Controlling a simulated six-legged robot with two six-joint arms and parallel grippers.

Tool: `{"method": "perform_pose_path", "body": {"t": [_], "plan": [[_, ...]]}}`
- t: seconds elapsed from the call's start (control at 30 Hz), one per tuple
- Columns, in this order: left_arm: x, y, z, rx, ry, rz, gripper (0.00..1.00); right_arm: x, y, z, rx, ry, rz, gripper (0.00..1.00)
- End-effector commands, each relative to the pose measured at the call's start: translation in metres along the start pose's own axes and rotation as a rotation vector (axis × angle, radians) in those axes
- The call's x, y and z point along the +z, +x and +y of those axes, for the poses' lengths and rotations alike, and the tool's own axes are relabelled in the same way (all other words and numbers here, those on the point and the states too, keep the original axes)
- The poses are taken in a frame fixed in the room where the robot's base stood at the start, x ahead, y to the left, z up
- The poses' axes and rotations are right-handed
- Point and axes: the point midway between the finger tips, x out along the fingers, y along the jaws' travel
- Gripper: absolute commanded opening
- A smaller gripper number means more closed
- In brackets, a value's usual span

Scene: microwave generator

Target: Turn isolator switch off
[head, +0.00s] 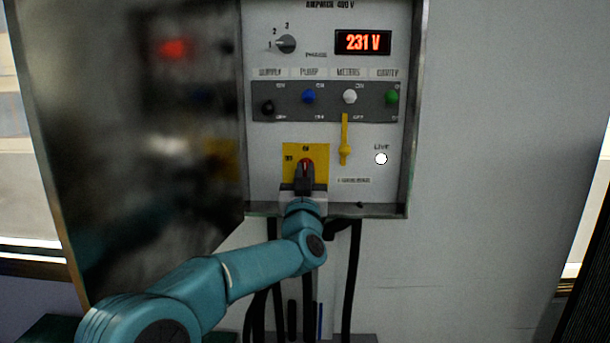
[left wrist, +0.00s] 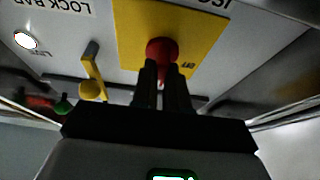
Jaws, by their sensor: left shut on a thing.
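The isolator switch is a red knob (head: 306,164) on a yellow plate (head: 291,150) low on the control panel. My left gripper (head: 305,170) reaches it from below, with its jaws shut on the red knob. In the left wrist view the two dark fingers (left wrist: 166,75) sit against the red knob (left wrist: 162,50), in front of the yellow plate (left wrist: 135,30). The fingers hide part of the knob, so I cannot tell its exact setting. My right gripper is not in view.
A yellow lever (head: 345,145) hangs right of the switch, beside a lit white lamp (head: 381,158). Several toggles stand above on a grey strip (head: 330,104). The display (head: 363,42) reads 231 V. The open cabinet door (head: 140,110) stands at left; black cables (head: 350,270) hang below.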

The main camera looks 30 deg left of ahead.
Motion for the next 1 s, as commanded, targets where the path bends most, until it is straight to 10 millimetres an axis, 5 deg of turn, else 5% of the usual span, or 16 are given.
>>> {"method": "perform_pose_path", "body": {"t": [0.57, 1.0], "plan": [[0.001, -0.001, 0.003, -0.141, -0.345, 0.001, 0.00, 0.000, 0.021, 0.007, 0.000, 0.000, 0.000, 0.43], [-0.003, 0.001, 0.003, -0.302, -0.731, 0.001, 0.00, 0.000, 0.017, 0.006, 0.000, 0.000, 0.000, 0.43]]}}
